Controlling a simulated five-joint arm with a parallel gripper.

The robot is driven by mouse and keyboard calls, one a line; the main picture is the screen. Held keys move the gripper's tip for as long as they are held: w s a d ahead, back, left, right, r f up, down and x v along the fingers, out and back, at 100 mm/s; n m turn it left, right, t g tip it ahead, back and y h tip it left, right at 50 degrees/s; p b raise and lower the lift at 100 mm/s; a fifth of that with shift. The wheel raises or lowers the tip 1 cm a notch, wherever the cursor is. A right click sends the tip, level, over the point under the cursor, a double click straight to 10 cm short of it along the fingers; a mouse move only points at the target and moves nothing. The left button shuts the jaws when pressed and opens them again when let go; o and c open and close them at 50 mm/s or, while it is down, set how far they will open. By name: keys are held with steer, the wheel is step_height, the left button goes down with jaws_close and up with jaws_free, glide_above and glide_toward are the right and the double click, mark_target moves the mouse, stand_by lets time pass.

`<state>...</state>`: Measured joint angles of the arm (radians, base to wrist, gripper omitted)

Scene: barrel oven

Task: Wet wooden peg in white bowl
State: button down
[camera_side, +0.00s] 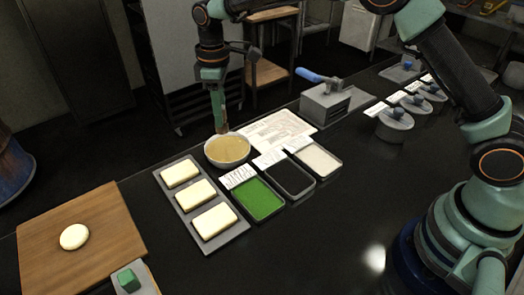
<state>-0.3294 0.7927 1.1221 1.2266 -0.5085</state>
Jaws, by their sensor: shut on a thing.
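The white bowl (207,152) stands on the dark counter near the middle and holds a tan, yellowish content. My gripper (217,98) points straight down above the bowl's far side. It is shut on the wooden peg (222,122), a thin brown upright stick below the jaws. The peg's lower end is at the bowl's far rim in the picture; I cannot tell whether it touches the content.
A grey tray with several pale blocks (194,195) lies in front of the bowl. Green (259,199), dark (288,179) and white (317,159) shallow trays stand to its right, with paper sheets (277,130) behind. A wooden board (80,240) is at lower left.

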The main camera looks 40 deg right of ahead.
steer(key=shift+w+d+f, duration=0.25)
steer(key=shift+d+f, duration=0.05)
steer(key=shift+f, duration=0.9)
steer(key=shift+w+d+f, duration=0.25)
steer(key=shift+w+f, duration=0.05)
steer(key=shift+f, duration=0.95)
steer(key=shift+w+d+f, duration=0.25)
steer(key=shift+d+f, duration=0.05)
steer(key=shift+f, duration=0.9)
steer(key=shift+f, duration=0.6)
step_height(320, 180, up, 7)
stand_by(0.4)
